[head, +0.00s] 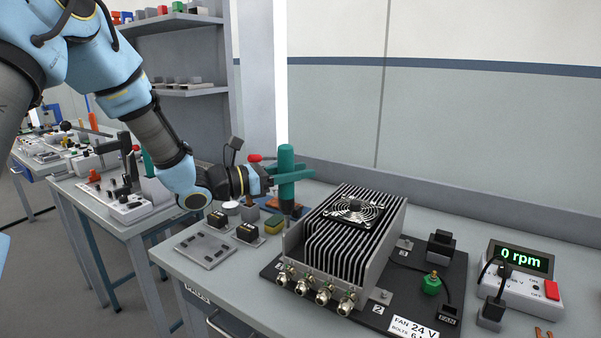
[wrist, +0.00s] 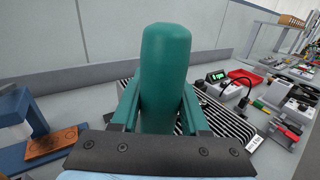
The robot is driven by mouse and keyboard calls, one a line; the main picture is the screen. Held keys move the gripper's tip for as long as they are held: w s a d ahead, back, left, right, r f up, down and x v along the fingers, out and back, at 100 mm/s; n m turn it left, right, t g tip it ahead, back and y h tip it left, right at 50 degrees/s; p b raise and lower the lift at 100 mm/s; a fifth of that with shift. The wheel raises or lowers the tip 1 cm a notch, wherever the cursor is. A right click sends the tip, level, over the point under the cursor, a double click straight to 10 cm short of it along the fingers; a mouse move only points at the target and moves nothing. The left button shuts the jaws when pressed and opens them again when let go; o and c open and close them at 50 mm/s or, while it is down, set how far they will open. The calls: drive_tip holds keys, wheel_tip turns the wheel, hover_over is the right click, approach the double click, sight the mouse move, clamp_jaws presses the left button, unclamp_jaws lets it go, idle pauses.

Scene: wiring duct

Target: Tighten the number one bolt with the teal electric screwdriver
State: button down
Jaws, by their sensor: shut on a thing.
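The teal electric screwdriver (head: 286,160) stands upright in my gripper (head: 289,173), its dark bit pointing down near the left end of the finned fan unit (head: 328,232). My gripper is shut around its body; in the wrist view the screwdriver (wrist: 165,75) fills the middle between the two teal fingers (wrist: 162,112). The number one bolt cannot be made out in either view; a small plate (head: 279,266) lies at the unit's front left corner, its number hard to read. A bolt by the plate marked 2 (head: 377,309) shows at the front right. Whether the bit touches anything is unclear.
A meter (head: 522,271) reading 0 rpm with a red switch stands at the right. A black plug block (head: 440,247) and green connector (head: 431,284) sit on the dark board.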

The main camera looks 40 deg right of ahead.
drive_tip(key=shift+f+b, duration=1.95)
drive_tip(key=shift+f, duration=0.6)
drive_tip(key=shift+f+b, duration=1.05)
drive_tip(key=shift+b, duration=0.05)
idle(1.9)
wheel_tip(320, 180, up, 6)
drive_tip(key=p, duration=0.4)
idle(0.5)
drive_tip(key=shift+r, duration=0.1)
idle(0.8)
